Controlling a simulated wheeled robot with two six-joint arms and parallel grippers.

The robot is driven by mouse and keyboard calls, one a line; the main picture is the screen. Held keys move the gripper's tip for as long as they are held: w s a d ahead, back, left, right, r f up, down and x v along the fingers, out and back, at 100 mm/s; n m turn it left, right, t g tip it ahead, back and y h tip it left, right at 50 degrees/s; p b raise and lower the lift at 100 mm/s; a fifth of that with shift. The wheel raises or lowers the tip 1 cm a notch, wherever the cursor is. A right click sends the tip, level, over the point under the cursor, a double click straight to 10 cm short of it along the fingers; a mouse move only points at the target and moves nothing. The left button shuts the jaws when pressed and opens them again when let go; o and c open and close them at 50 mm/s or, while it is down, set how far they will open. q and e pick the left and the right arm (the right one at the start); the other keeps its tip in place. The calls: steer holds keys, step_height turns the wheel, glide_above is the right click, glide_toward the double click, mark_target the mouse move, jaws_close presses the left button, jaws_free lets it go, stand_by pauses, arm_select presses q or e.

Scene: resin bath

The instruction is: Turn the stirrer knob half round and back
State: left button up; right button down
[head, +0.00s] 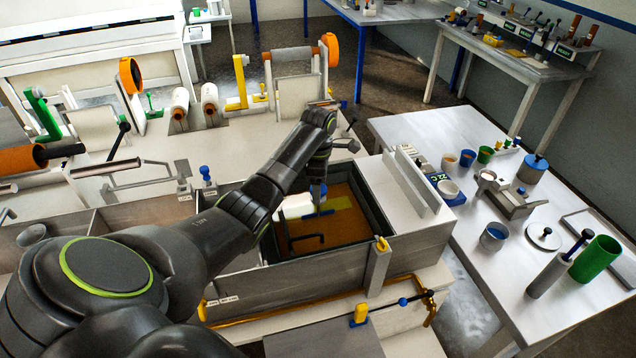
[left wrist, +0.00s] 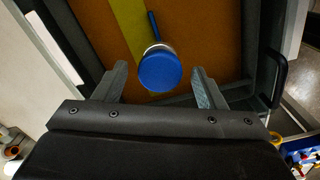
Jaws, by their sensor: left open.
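The stirrer knob (left wrist: 160,70) is a round blue cap on a pale collar, seen from above in the left wrist view. A thin blue bar reaches out from behind it toward the top of the picture. My left gripper (left wrist: 160,80) is open, with one finger on each side of the knob and a gap on both sides. In the head view my left gripper (head: 319,172) points down over the resin bath (head: 330,268), and the blue bar (head: 319,213) shows below it. My right gripper is not in view.
The bath holds orange-brown resin (head: 340,236) with a yellow strip and a dark bent handle (head: 305,240). Grey walls surround it. A side table at right carries cups, a green cylinder (head: 596,259) and a blue-lidded pot (head: 532,170). Rollers stand behind the arm.

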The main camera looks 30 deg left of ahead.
arm_select(q)
steer(key=c, duration=0.9)
steer(key=shift+c, duration=0.3)
